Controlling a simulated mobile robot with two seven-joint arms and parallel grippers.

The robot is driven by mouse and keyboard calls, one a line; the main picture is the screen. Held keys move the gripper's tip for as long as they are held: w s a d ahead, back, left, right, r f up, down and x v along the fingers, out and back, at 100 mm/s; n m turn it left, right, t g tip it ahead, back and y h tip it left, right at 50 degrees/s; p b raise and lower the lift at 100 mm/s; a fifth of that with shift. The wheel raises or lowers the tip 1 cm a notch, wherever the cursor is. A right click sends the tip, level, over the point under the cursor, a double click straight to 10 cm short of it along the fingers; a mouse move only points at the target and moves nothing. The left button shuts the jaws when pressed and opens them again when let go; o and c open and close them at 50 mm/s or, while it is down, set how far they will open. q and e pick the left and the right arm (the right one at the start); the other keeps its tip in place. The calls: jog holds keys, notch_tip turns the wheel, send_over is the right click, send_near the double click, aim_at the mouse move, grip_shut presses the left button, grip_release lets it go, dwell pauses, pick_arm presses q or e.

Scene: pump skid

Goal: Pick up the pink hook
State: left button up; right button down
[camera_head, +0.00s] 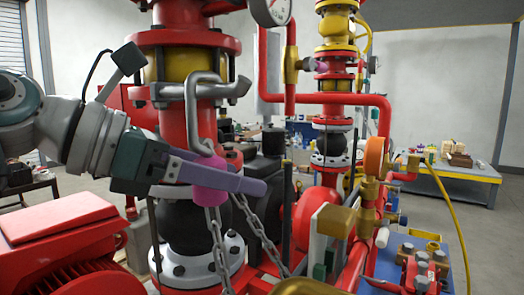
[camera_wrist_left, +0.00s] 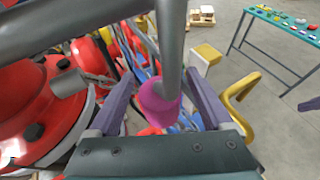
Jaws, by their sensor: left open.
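The pink hook shows as a pink sleeve (camera_head: 209,181) at the lower end of a grey bent bar (camera_head: 200,112), in front of the red pipe column; chains hang below the sleeve. In the left wrist view the pink sleeve (camera_wrist_left: 158,103) sits on a grey rod between two purple fingers. My left gripper (camera_head: 236,184) reaches in from the left at the sleeve's height. Its jaws are open, with a finger on each side of the sleeve in the left wrist view (camera_wrist_left: 160,82). Part of the sleeve's surroundings is hidden by the fingers.
A red pipe column (camera_head: 200,128) with flanges stands close behind the hook. A red motor housing (camera_head: 60,220) is at lower left.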

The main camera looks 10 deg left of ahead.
pick_arm(q)
jog(key=shift+w+d+f, duration=0.15)
jog(key=shift+w+d, duration=0.05)
grip_shut()
dwell(0.6)
